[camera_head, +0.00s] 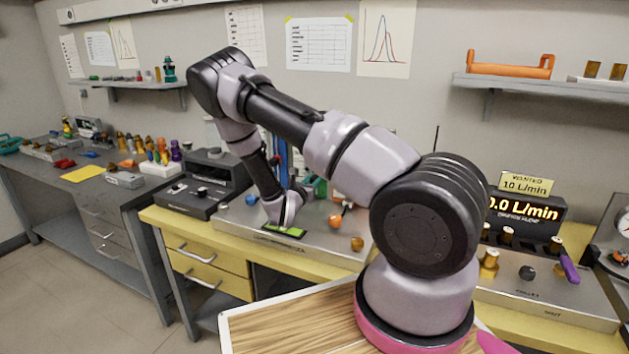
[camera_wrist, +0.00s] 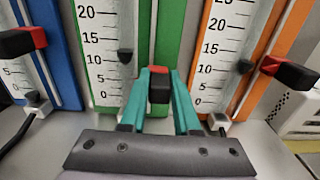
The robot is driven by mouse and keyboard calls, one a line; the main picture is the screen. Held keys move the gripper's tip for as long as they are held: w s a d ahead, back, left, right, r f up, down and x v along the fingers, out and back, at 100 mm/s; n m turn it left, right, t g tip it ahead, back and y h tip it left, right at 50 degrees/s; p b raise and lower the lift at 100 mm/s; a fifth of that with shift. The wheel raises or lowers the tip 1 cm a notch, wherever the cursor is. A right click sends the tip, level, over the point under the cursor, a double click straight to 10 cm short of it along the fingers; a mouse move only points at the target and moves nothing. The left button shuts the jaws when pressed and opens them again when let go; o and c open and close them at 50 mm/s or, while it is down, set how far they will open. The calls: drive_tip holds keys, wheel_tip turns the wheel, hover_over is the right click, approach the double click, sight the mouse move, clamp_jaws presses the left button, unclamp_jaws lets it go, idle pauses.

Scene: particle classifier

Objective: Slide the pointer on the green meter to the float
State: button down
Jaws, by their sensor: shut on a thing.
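The green meter (camera_wrist: 144,30) stands upright in the middle of the wrist view, with a white scale on its left side. Its dark float (camera_wrist: 125,57) sits near the 10 mark. Its red-and-black pointer (camera_wrist: 159,78) is between the teal fingers of my gripper (camera_wrist: 159,92), which is shut on it. The pointer appears lower in the picture than the float. In the head view my gripper is at the meters, and its fingertips and the pointer are hidden by my arm; only a bit of the green meter (camera_head: 319,188) shows.
The blue meter (camera_wrist: 52,40) stands left, its pointer (camera_wrist: 22,41) jutting out. In the head view, an orange ball (camera_head: 335,221) and brass knob (camera_head: 357,243) are right of my gripper.

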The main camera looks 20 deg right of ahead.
sight(314, 177)
drive_tip(key=shift+r, duration=1.6)
drive_tip(key=shift+f, duration=0.1)
drive_tip(key=c, duration=0.9)
unclamp_jaws()
drive_tip(key=v, duration=1.1)
